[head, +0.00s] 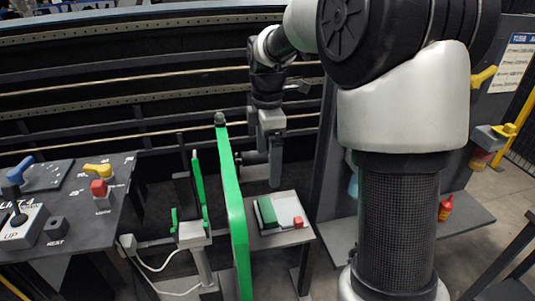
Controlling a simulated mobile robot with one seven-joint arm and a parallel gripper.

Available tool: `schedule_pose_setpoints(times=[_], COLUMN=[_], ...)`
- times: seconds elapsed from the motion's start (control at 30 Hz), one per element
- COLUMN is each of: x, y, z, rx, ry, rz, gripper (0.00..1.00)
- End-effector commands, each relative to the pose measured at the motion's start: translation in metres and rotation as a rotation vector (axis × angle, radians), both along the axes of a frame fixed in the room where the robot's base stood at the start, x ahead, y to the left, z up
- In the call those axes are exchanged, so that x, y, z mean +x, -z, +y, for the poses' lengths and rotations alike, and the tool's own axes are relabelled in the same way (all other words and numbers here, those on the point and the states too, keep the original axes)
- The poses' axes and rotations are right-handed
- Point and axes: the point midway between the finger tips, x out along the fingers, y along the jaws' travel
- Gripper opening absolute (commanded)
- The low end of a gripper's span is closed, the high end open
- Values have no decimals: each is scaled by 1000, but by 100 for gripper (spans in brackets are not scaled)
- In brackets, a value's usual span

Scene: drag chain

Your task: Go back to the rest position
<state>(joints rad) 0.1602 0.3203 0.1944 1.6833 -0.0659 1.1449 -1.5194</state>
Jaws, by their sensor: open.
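My gripper (262,172) hangs pointing down near the middle of the head view, at the end of my arm. It is open and I see nothing held in it. It is just right of the upper part of a tall green bar (233,205) with a black knob on top. I cannot tell whether it touches the bar. Below it is a small grey table (262,240) with a white tray (289,211), a green block (267,213) and a small red block (298,222).
A second green bar (199,183) stands on a white-topped stand (193,233). A dark shelf (460,218) is at right. Dark slatted rails run behind.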

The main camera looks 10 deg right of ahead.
Motion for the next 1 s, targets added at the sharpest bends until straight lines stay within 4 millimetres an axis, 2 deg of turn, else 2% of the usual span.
schedule_pose_setpoints(times=[0.43,0.57,0.67,0.8,0.9,1.0], x=[-1,-16,-44,-98,-137,-172], y=[-7,-33,-70,-119,-142,-157], z=[0,2,2,2,1,1], rx=[-1,-11,-15,21,82,168], ry=[7,104,284,623,872,1104], rz=[-4,-40,-103,-214,-286,-341], gripper=[99,99,99,99,99,99])
